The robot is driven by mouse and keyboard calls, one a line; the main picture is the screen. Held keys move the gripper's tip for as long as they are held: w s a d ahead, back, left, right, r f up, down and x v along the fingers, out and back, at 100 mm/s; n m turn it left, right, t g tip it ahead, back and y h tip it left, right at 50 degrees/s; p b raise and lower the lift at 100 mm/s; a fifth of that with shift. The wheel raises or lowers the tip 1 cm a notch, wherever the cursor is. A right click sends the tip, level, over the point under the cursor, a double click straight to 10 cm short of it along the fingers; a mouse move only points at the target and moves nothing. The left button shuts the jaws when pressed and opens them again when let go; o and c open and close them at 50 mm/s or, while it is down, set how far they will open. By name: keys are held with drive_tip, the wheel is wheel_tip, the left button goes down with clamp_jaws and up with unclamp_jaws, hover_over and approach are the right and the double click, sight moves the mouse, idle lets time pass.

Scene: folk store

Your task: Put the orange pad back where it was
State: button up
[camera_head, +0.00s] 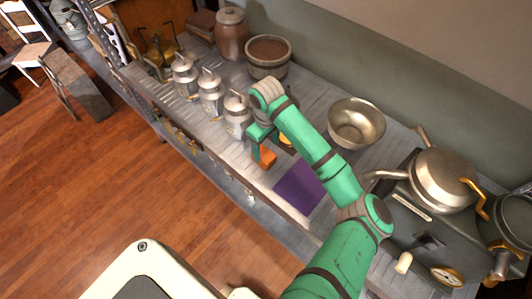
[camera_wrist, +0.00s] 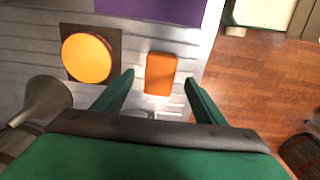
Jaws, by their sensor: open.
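The orange pad (camera_wrist: 160,72) is a small rounded rectangular block on the grey slatted counter. In the wrist view it lies between the two fingers of my gripper (camera_wrist: 160,79), with visible gaps on both sides. My gripper is open and points down over it; I cannot tell its exact height above the pad. In the head view the orange pad (camera_head: 267,158) shows near the counter's front edge, partly hidden by my gripper (camera_head: 260,148). A purple mat (camera_wrist: 152,8) lies beside it, and also shows in the head view (camera_head: 298,187).
A round yellow-orange disc on a dark square (camera_wrist: 118,45) lies left of the pad in the wrist view. Metal canisters (camera_head: 210,94), a metal bowl (camera_head: 356,124) and a pot (camera_head: 440,180) stand on the counter. Beyond the front edge is the wooden floor (camera_wrist: 250,80).

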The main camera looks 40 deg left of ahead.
sight(266, 155)
drive_tip(key=shift+r, duration=2.75)
drive_tip(key=shift+a, duration=0.1)
